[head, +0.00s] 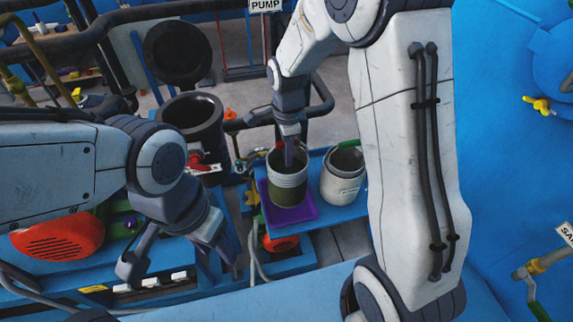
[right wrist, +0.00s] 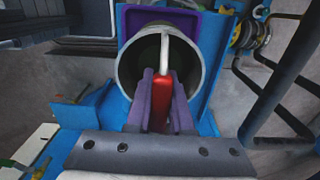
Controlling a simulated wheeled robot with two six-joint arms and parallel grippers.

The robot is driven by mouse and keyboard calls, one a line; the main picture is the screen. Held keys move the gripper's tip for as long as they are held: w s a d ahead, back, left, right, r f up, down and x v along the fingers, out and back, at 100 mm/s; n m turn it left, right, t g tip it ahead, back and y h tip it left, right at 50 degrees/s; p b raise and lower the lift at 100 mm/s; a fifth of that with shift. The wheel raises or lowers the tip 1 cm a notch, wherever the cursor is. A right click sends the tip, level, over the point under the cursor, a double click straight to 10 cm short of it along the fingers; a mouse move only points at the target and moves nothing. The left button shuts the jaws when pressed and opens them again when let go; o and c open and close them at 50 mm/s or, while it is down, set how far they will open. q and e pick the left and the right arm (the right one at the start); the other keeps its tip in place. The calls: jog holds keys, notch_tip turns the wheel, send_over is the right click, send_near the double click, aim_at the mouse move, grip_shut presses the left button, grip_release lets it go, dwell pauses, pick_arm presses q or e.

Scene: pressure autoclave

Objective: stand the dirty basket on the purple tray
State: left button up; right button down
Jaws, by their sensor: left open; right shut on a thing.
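The basket with an olive-green lower part (head: 288,188), which I take to be the dirty one, is upright over the purple tray (head: 306,214). I cannot tell whether its base touches the tray. My right gripper (head: 289,155) is above it, shut on its red handle grip (right wrist: 162,97). In the right wrist view the basket's round rim (right wrist: 124,72) surrounds the purple fingers, with the purple tray (right wrist: 195,22) behind it. My left gripper (head: 178,268) is open and empty at lower left, well apart from the basket.
A second, pale basket (head: 342,188) with a label and a green handle stands to the right on the blue bench (head: 322,222). The dark open autoclave vessel (head: 192,112) is at the back left, its round lid (head: 178,52) raised. Black pipes run behind.

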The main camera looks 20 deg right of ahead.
notch_tip(320, 180, down, 4)
jog(key=shift+r+p, duration=0.1)
jog(key=shift+p, duration=0.25)
jog(key=shift+f, duration=0.2)
jog(key=c, duration=0.8)
grip_release()
